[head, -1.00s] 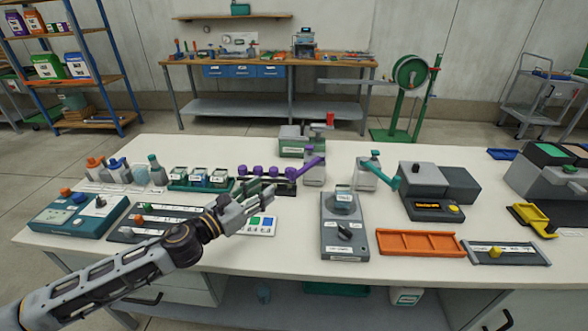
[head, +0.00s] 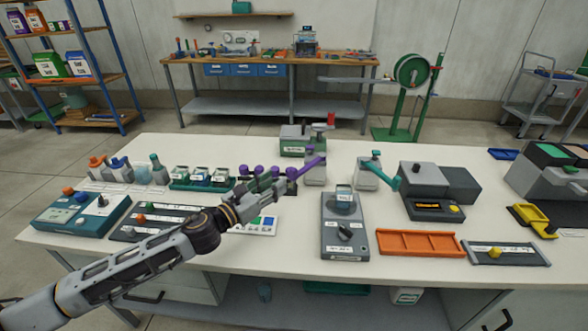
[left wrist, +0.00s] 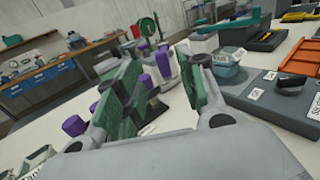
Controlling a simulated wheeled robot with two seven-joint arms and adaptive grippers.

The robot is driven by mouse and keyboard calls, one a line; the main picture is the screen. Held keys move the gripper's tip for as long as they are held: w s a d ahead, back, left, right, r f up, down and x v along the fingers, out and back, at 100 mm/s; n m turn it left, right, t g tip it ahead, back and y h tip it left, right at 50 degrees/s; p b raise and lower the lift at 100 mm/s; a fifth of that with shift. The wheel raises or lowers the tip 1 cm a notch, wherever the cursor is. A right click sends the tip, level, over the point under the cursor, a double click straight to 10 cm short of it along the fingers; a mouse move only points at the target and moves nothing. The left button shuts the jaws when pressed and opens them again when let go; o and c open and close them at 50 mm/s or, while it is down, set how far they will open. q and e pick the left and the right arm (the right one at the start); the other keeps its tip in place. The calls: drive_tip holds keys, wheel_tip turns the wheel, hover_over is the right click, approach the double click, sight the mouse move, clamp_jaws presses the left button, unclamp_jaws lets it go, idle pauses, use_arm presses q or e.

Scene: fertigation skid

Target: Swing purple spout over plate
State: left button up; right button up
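The purple spout (head: 311,161) sits on a grey post (head: 316,176) near the table's middle. It points left and toward me, and its outer end is close behind my left gripper (head: 284,184). My left gripper is over the table, in front of the row of purple knobs (head: 258,171). In the left wrist view its two green-padded fingers (left wrist: 160,92) are apart. Purple parts (left wrist: 163,62) show beyond and between them, and I see nothing clearly held. The grey unit with a round plate (head: 342,203) and a small labelled vessel on top stands right of the gripper. My right gripper is out of view.
A teal spout (head: 384,170) on a grey block stands right of the purple one. An orange tray (head: 418,243) lies at front right. The white table is bare between the spouts and the plate unit.

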sight(291, 171)
use_arm(q)
drive_tip(key=shift+x, duration=4.8)
drive_tip(key=shift+c, duration=0.3)
clamp_jaws()
